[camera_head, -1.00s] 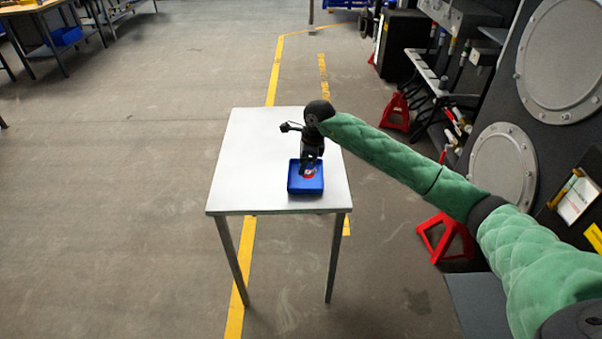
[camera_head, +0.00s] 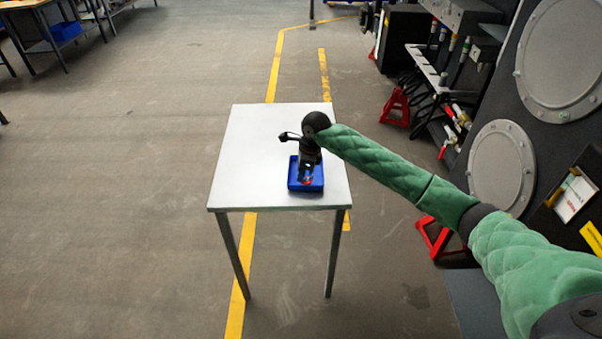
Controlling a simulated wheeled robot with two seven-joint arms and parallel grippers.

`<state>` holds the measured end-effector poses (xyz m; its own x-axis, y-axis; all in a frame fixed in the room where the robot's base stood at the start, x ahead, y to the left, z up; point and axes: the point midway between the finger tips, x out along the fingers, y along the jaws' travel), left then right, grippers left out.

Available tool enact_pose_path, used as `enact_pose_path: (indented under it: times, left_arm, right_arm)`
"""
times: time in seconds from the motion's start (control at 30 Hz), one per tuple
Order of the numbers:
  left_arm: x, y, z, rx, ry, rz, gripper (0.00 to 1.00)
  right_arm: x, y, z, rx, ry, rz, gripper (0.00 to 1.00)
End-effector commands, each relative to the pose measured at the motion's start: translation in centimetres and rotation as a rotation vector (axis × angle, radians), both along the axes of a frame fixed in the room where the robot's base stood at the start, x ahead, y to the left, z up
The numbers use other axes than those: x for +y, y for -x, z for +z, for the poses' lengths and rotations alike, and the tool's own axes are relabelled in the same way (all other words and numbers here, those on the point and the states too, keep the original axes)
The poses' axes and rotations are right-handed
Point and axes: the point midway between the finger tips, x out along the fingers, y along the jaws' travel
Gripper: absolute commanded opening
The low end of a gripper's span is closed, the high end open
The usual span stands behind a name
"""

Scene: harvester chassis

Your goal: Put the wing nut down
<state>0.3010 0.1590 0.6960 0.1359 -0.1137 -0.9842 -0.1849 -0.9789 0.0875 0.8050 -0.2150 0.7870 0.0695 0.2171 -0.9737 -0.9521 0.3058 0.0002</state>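A small blue tray (camera_head: 317,183) sits on the front right part of the white table (camera_head: 252,160). My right gripper (camera_head: 305,180) points down into the tray, its fingers low between the tray walls. A small red patch shows at the fingertips; I cannot tell whether it is the wing nut or something else in the tray. The wing nut cannot be made out for certain. The fingers are too small and dark to show whether they are open or shut. My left gripper is not in view.
The left and back of the white table are clear. Dark machinery with a round plate (camera_head: 501,168) and red stands (camera_head: 395,106) is on the right. A workbench (camera_head: 40,28) with a blue bin (camera_head: 64,32) is at the far left. The floor around the table is open.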

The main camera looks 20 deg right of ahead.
Motion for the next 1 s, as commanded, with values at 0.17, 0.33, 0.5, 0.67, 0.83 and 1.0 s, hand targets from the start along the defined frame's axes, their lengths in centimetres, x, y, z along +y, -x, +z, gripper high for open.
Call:
enact_pose_path:
  times: [0.17, 0.33, 0.5, 0.67, 0.83, 1.0]
  left_arm:
    - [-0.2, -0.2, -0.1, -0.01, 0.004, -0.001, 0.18]
    - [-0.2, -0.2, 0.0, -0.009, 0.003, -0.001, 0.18]
    - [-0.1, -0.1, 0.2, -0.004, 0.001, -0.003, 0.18]
    - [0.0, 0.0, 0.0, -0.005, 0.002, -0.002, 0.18]
    - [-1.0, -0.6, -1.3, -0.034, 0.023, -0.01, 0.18]
    - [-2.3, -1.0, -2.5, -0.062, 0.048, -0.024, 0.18]
  right_arm:
    - [0.0, 0.0, 0.0, 0.0, 0.0, 0.0, 0.26]
    - [0.0, 0.0, 0.0, 0.0, 0.0, 0.0, 0.26]
    - [0.0, 0.0, 0.2, 0.0, 0.0, 0.0, 0.26]
    - [-0.4, 0.0, 1.6, -0.003, 0.001, 0.0, 0.26]
    - [-1.1, 0.2, 4.7, -0.003, 0.001, -0.001, 0.26]
    - [-1.8, 0.5, 7.9, -0.004, 0.001, 0.0, 0.26]
